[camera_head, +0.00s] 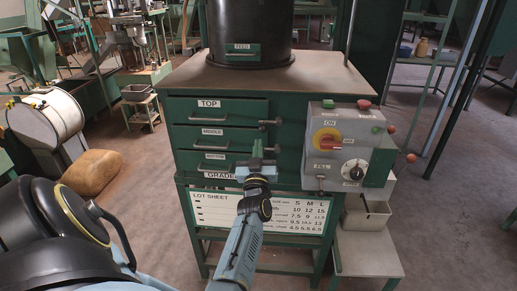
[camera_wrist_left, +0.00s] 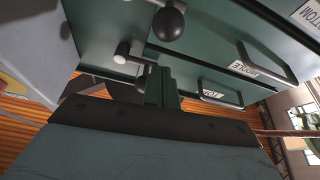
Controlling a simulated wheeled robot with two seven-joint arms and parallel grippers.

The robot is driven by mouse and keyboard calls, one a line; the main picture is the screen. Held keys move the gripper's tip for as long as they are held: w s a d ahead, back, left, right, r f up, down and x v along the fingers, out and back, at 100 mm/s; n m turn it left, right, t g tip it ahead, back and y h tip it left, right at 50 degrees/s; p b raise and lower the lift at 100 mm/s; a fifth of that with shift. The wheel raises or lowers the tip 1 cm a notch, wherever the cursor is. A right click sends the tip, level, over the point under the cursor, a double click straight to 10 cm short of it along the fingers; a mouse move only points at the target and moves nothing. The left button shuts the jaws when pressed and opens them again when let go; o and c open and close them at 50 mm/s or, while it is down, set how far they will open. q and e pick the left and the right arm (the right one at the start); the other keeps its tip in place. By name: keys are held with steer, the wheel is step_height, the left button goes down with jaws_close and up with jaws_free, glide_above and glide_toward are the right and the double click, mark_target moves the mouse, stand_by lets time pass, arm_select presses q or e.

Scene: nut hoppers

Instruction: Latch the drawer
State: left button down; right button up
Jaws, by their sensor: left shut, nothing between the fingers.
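The green cabinet (camera_head: 181,136) has drawers labelled TOP (camera_head: 209,104), MIDDLE (camera_head: 213,132) and BOTTOM (camera_head: 215,156). They look pushed in. Short latch handles with dark knobs sit at the right of the drawers: an upper one (camera_head: 270,123) and a lower one (camera_head: 272,148). My left gripper (camera_head: 257,151) is in front of the cabinet beside the lower latch, fingers together and empty. In the left wrist view, its shut green fingers (camera_wrist_left: 163,88) are close to one latch (camera_wrist_left: 125,52), with a dark ball knob (camera_wrist_left: 169,22) nearer the camera. Contact is unclear. My right gripper is out of view.
A grey control box (camera_head: 345,140) with a red and yellow switch and a dial is mounted right of the drawers. A black hopper (camera_head: 249,25) stands on top. A lot sheet board (camera_head: 285,212) hangs below. A brown sack-like object (camera_head: 92,172) lies on the floor at left.

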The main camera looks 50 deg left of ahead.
arm_select(q)
steer(key=v, duration=0.9)
steer(key=shift+s+d+r, duration=0.15)
steer(key=shift+s+d, duration=0.2)
steer(key=w+d+f+m+h, duration=0.1)
steer(key=d+f+m+h, duration=0.3)
steer(key=f, duration=0.5)
steer(key=w+d+f+m+h, duration=0.1)
steer(key=d+f+m+h, duration=0.1)
steer(key=d+f+h, duration=0.55)
steer(key=s+d+f+m+g+h, duration=0.1)
steer(key=s+d+f+g, duration=0.2)
steer(key=f, duration=0.6)
steer(key=s+d+f+m+g+h, duration=0.1)
steer(key=s+d+f+m+g, duration=0.15)
steer(key=s+f, duration=0.4)
steer(key=s+d+f+m+g+h, duration=0.1)
steer(key=s+d+f+g+h, duration=0.2)
steer(key=s+f, duration=1.05)
steer(key=s+a+f+m+g, duration=0.1)
steer(key=s+f+g, duration=0.1)
steer(key=s, duration=0.7)
steer(key=s+a+f+m+g+y, duration=0.1)
steer(key=s+f+g, duration=0.2)
steer(key=s, duration=0.7)
steer(key=shift+f+g, duration=0.2)
steer(key=shift+g, duration=0.65)
